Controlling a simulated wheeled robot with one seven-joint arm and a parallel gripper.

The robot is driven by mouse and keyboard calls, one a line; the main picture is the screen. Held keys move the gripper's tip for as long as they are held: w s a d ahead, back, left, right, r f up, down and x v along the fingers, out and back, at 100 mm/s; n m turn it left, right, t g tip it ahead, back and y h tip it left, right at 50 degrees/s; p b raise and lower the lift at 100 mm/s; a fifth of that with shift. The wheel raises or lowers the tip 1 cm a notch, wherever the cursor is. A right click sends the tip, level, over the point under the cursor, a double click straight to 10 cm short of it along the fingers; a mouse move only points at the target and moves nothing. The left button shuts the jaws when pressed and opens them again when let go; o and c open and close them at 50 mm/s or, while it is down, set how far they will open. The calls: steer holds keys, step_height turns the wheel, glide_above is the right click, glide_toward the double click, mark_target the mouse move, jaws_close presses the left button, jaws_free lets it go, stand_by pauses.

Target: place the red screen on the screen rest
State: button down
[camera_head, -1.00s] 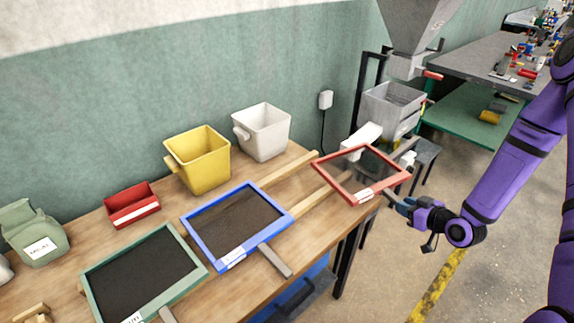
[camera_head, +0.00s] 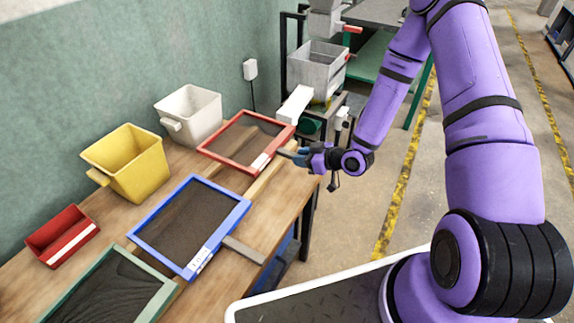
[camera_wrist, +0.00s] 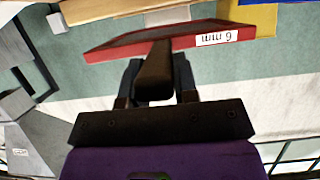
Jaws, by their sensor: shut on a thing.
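The red screen (camera_head: 227,153), a red frame with a mesh, is at the far right end of the wooden table, over the wooden rails (camera_head: 266,170) that look like the screen rest. I cannot tell whether it touches them. My gripper (camera_head: 293,153) is at its right side, shut on its handle. In the wrist view my gripper (camera_wrist: 155,85) has the dark handle between its fingers. The red screen (camera_wrist: 110,48) there bears a "6 mm" label.
The blue screen (camera_head: 152,238) and green screen (camera_head: 135,259) lie nearer on the table. Yellow (camera_head: 128,168), white (camera_head: 192,118) and red (camera_head: 63,240) bins stand along the wall. A grey hopper box (camera_head: 318,70) stands beyond the table's far end.

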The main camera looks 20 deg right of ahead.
steer(key=shift+w+a+f, duration=0.1)
steer(key=shift+w+a, duration=0.2)
steer(key=shift+a, duration=0.65)
steer(key=shift+w+a+f, duration=0.1)
steer(key=shift+w+a, duration=0.2)
steer(key=shift+a, duration=0.6)
steer(key=shift+w+a+f, duration=0.1)
steer(key=shift+a+f, duration=0.1)
steer(key=shift+f, duration=1.55)
steer(key=c, duration=0.9)
jaws_free()
steer(key=shift+f, duration=0.1)
